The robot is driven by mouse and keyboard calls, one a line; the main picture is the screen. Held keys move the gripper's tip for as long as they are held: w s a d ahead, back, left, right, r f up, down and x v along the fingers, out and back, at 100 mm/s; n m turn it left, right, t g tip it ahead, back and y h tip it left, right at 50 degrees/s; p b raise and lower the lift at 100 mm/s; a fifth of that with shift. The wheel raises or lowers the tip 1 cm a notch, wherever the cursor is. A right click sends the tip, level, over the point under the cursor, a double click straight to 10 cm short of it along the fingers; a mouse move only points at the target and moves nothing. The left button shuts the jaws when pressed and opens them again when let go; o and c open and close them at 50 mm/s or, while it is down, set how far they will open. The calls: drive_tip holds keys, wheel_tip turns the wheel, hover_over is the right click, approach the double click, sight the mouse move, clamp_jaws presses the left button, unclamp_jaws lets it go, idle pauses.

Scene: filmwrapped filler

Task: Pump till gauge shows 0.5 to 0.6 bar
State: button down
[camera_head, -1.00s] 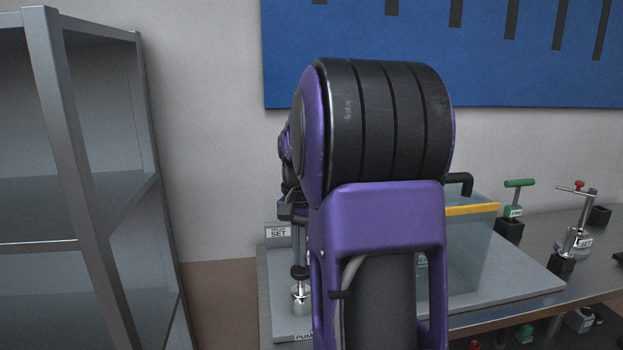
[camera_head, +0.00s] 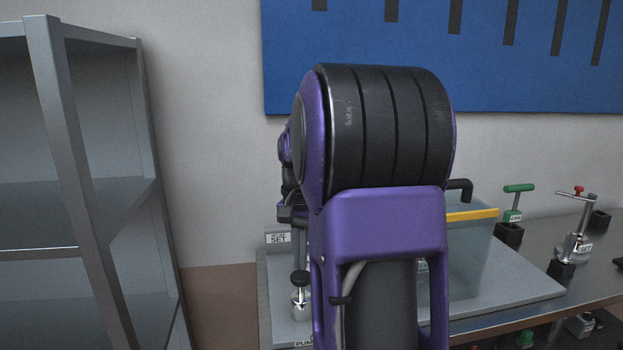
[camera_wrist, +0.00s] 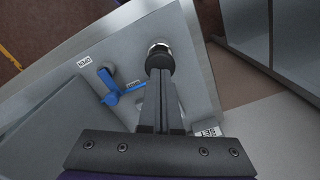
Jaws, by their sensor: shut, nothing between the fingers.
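The pump is a silver cylinder with a black knob (camera_head: 300,279) on top, at the front left of the grey board, near a label reading "PUM". In the wrist view the black knob (camera_wrist: 160,58) lies just beyond my fingertips. My gripper (camera_wrist: 160,78) is shut and empty, its two dark fingers side by side and pointing at the knob. I cannot tell whether the tips touch it. A blue lever (camera_wrist: 118,94) is left of the fingers. In the head view my arm hides much of the board. I see no gauge face in either view.
A clear tank (camera_head: 470,250) with a yellow bar is right of my arm. Green-handled (camera_head: 515,205) and red-tipped (camera_head: 577,225) fittings stand on the bench further right. A grey shelf (camera_head: 75,200) fills the left.

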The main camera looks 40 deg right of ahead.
sight(301, 275)
idle(0.4)
drive_tip(key=shift+f+b, duration=1.4)
drive_tip(key=shift+f, duration=1)
drive_tip(key=shift+r+p, duration=1.4)
drive_tip(key=shift+r, duration=0.95)
idle(1.4)
